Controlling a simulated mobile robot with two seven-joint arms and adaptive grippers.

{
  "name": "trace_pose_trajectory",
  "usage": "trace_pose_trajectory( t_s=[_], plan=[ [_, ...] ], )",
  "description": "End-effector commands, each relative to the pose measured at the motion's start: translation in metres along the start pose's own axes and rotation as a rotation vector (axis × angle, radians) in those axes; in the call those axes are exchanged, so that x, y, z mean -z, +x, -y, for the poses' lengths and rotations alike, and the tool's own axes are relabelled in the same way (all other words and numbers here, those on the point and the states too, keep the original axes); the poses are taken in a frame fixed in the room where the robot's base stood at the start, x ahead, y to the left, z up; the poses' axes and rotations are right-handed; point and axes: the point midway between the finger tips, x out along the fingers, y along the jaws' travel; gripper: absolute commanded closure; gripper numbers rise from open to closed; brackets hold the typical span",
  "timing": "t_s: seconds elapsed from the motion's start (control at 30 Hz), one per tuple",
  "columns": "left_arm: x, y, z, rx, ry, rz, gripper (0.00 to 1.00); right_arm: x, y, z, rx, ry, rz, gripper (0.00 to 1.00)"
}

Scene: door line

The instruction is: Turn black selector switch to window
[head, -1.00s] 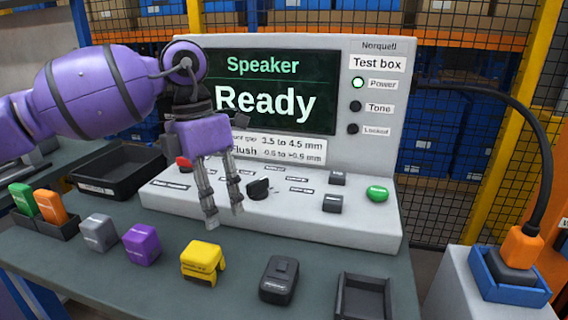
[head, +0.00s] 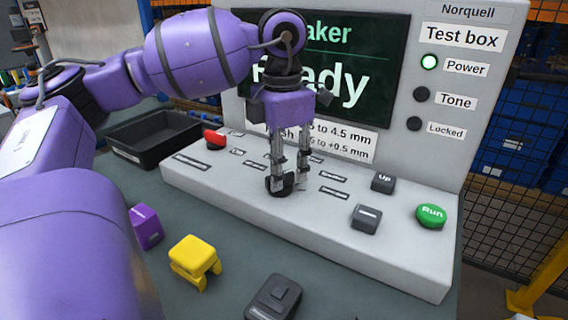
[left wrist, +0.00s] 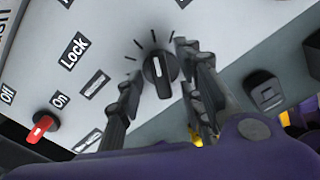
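The black selector switch (head: 281,186) is a round knob with a raised grip on the sloped panel of the grey test box. In the left wrist view the knob (left wrist: 160,72) shows a white mark on its grip and tick lines around its upper side. My left gripper (head: 289,180) points down at the knob. In the left wrist view my left gripper (left wrist: 157,68) has one finger on each side of the knob, with a gap visible beside it. The labels around the knob are too small or hidden to read. My right gripper is not in view.
A red switch (head: 214,138), dark keys (head: 366,217) and a green Run button (head: 431,215) share the panel. The screen (head: 370,60) is partly hidden by my arm. A black tray (head: 150,140), yellow piece (head: 194,256) and dark grey piece (head: 274,298) are on the bench.

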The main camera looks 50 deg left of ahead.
Motion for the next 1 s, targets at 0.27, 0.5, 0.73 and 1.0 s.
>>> trace_pose_trajectory(
  t_s=[0.27, 0.5, 0.73, 1.0],
  plan=[
    [0.000, 0.013, 0.000, 0.000, 0.000, 0.000, 0.66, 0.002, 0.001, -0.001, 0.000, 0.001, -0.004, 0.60],
    [0.000, 0.013, 0.000, 0.000, 0.000, 0.000, 0.77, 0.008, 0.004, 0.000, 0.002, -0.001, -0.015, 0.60],
    [0.000, 0.013, 0.000, 0.000, 0.000, 0.000, 1.00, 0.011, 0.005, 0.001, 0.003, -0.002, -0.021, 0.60],
    [0.000, 0.012, 0.000, 0.000, -0.021, 0.000, 1.00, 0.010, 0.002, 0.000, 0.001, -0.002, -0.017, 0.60]
  ],
)
